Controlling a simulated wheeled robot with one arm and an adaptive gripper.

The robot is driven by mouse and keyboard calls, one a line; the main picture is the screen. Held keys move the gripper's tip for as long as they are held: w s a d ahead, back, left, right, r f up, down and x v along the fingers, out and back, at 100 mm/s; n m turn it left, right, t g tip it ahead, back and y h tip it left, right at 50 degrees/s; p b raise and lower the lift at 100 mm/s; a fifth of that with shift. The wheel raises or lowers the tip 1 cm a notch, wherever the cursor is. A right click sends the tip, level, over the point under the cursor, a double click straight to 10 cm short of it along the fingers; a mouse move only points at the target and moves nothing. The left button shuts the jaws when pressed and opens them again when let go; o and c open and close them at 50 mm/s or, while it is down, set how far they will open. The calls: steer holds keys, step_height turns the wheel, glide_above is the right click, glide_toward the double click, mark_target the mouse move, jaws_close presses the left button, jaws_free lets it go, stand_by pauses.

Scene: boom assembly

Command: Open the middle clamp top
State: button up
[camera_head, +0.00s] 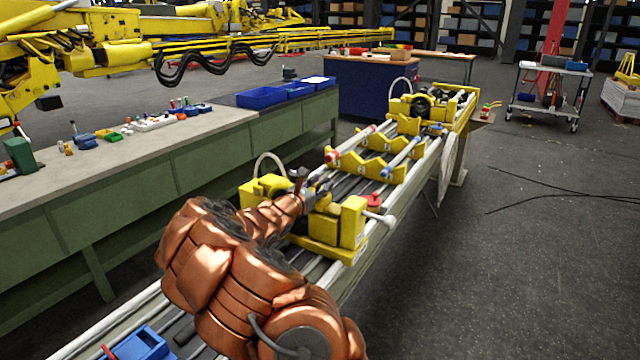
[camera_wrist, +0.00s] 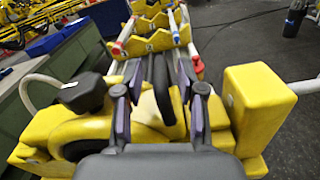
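A yellow clamp (camera_head: 351,222) stands on the rail bench at the near end, with a yellow block on its right and a white-ended rod. In the wrist view, its yellow right block (camera_wrist: 258,105) and a black knob (camera_wrist: 82,92) flank my gripper (camera_wrist: 160,75). My gripper is open, its two dark fingers apart. A dark curved bar (camera_wrist: 168,95) shows between the fingers; I cannot tell whether it touches either one. In the head view, my gripper (camera_head: 302,185) is over the clamp, and my arm hides the clamp's near left part. Which clamp is the middle one is unclear.
Yellow notched supports (camera_head: 372,165) holding rods stand farther along the bench, with another yellow clamp (camera_head: 437,106) at the far end. A thin pale hose loop (camera_head: 268,160) rises left of the near clamp. A green workbench (camera_head: 150,180) runs along the left. The floor at right is mostly open.

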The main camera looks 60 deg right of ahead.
jaws_close()
stand_by(0.3)
stand_by(0.4)
